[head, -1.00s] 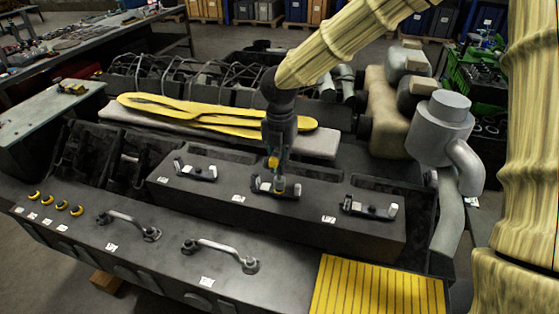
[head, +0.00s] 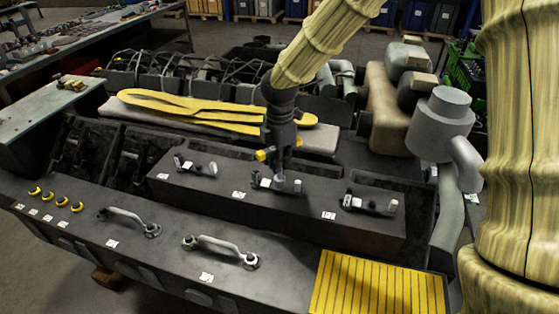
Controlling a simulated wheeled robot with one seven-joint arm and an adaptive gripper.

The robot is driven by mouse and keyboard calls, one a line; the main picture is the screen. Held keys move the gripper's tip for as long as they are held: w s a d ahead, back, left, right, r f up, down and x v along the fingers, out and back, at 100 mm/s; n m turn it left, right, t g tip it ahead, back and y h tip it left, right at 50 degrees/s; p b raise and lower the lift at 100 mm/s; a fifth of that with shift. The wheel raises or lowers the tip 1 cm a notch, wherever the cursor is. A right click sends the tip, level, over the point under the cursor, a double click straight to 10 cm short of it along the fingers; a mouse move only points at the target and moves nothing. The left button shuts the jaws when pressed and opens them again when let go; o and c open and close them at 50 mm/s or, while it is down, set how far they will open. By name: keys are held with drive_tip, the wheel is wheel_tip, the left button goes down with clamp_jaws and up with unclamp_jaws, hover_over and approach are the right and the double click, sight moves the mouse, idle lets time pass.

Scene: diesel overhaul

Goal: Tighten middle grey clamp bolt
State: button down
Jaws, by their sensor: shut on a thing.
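The middle clamp (head: 288,187) is a dark bracket with light grey parts, on top of the long dark block's middle. My gripper (head: 279,177) points down over this clamp, with a yellow part showing at its left side. Its fingertips are closed at the grey clamp bolt in the middle of the clamp. The fingers hide most of the bolt, so its seating cannot be seen. A similar left clamp (head: 196,169) and right clamp (head: 370,204) sit on the same block, apart from my gripper.
The dark block (head: 230,208) carries white labels. A grey cylinder with a pipe (head: 440,125) rises at the right. A yellow grooved plate (head: 376,285) lies front right.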

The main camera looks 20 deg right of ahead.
drive_tip(key=m, duration=1.8)
drive_tip(key=shift+s+f+m, duration=0.1)
drive_tip(key=shift+m, duration=0.3)
drive_tip(key=shift+a+n, duration=0.1)
drive_tip(key=shift+n, duration=0.3)
drive_tip(key=c, duration=2.2)
unclamp_jaws()
clamp_jaws()
drive_tip(key=shift+r, duration=1.8)
